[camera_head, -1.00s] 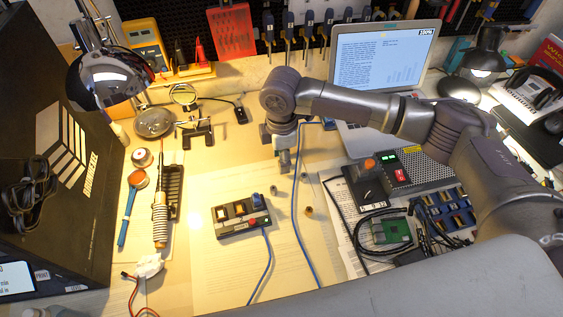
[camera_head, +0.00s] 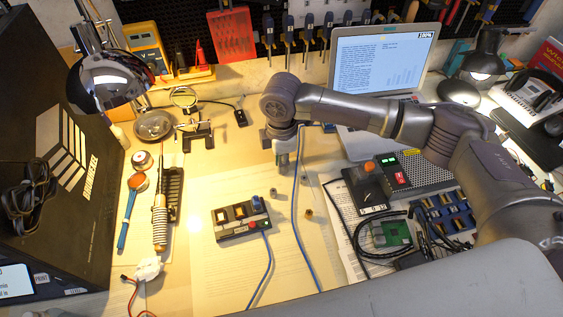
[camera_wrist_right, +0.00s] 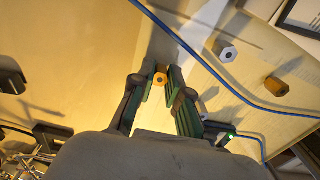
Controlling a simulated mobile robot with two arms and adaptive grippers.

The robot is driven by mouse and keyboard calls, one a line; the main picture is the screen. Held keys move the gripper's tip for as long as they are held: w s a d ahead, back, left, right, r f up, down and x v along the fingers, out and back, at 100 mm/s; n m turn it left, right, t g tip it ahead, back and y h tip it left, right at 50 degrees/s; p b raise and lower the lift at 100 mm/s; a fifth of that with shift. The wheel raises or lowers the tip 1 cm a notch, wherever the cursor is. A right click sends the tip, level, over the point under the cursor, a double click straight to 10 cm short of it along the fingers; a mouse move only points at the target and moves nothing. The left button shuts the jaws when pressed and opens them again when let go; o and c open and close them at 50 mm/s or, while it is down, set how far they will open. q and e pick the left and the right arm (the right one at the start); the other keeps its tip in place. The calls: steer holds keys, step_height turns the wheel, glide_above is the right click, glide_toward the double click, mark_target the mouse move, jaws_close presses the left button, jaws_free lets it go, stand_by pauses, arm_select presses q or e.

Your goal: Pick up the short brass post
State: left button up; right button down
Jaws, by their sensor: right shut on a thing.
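My right gripper (camera_head: 283,163) reaches down over the paper sheet in the middle of the bench. In the wrist view, my right gripper (camera_wrist_right: 160,80) is shut on a small brass-coloured post (camera_wrist_right: 160,79) with a dark hole in its end, held between the fingertips. Its length cannot be judged from this end-on view. Another brass post (camera_head: 308,212) stands apart on the bench; it also shows in the wrist view (camera_wrist_right: 276,87). A silver-grey hex post (camera_wrist_right: 227,54) stands near it. My left gripper is out of view.
A blue cable (camera_head: 297,225) runs close to the right gripper. A small switch box (camera_head: 240,217) sits nearer the front. A power supply (camera_head: 408,170) and the laptop (camera_head: 383,60) are to the right.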

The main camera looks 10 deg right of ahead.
steer(key=r, duration=0.4)
steer(key=shift+s+d+r, duration=0.1)
steer(key=shift+d+r, duration=0.05)
steer(key=shift+d, duration=0.05)
steer(key=s+d+r, duration=0.7)
steer(key=s+d, duration=0.1)
step_height(320, 180, up, 8)
steer(key=s+m+p, duration=0.1)
steer(key=m+p, duration=0.2)
steer(key=m, duration=1.5)
steer(key=shift+f+p, duration=0.25)
steer(key=shift+p, duration=0.15)
steer(key=shift+d+f, duration=0.1)
